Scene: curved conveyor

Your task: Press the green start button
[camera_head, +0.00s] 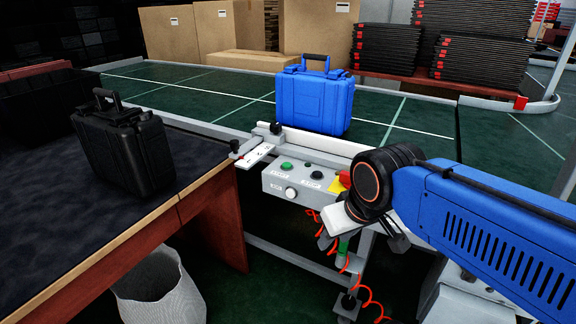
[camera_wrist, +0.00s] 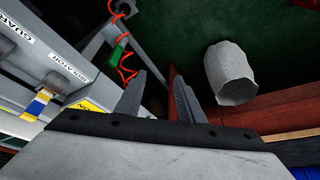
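The green start button (camera_head: 286,166) is on the top left of a grey control box (camera_head: 300,180) at the conveyor's near edge. A black knob (camera_head: 317,172) is to its right, and a white knob (camera_head: 291,193) is below it. My gripper (camera_wrist: 158,82) points downward in front of and to the right of the box, apart from the green button. Its two dark fingers stand apart with nothing between them. In the head view my wrist hides the box's right end. The green button does not show in the wrist view.
A blue case (camera_head: 315,98) stands on the green conveyor (camera_head: 220,92) behind the box. A black case (camera_head: 122,145) is on the left table (camera_head: 60,205). A red coiled cord (camera_head: 372,300) hangs below the box. A white bin (camera_head: 160,290) stands on the floor.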

